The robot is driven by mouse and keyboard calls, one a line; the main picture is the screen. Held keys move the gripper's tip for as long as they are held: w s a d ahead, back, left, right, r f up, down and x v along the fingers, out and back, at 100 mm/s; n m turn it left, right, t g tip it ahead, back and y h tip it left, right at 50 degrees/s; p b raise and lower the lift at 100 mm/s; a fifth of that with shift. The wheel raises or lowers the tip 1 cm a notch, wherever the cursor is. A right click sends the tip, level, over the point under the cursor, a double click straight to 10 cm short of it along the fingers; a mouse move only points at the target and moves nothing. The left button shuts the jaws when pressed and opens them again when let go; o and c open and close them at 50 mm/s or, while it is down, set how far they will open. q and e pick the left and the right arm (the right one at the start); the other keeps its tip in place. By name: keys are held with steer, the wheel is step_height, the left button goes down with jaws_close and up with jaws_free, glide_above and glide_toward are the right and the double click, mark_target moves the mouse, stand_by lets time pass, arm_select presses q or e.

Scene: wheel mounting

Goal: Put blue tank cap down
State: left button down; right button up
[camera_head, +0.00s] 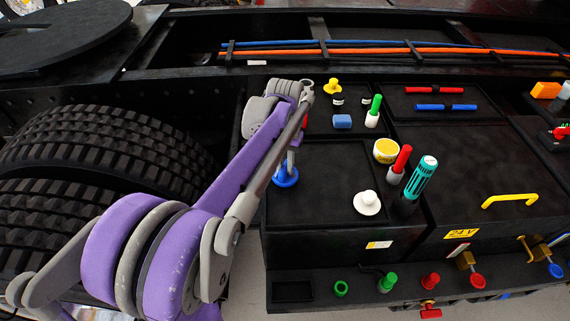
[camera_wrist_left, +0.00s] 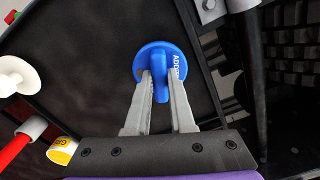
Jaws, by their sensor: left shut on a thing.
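The blue tank cap (camera_head: 286,177) is at the left end of the black deck in the head view, just below the tip of my left arm. In the left wrist view the cap (camera_wrist_left: 160,62) is a round blue disc with a raised grip bar and light lettering. My left gripper (camera_wrist_left: 160,88) is shut on that bar, with one finger on each side. It also shows in the head view (camera_head: 292,158), partly hidden by the arm. The cap is over or on the dark panel; I cannot tell whether it touches. My right gripper is not in view.
A white cap (camera_head: 367,203) stands to the right on the same panel. A yellow-topped container (camera_head: 386,151), a red-and-white marker (camera_head: 399,164) and a teal bottle (camera_head: 420,178) are beyond it. Large tyres (camera_head: 110,150) are at the left. The panel between the blue and white caps is clear.

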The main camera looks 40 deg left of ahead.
mark_target(285, 167)
arm_select(q)
steer(key=c, duration=0.8)
jaws_free()
steer(key=shift+o, duration=0.2)
step_height(285, 167, up, 12)
steer(key=shift+r+p, duration=0.15)
steer(key=shift+p, duration=0.3)
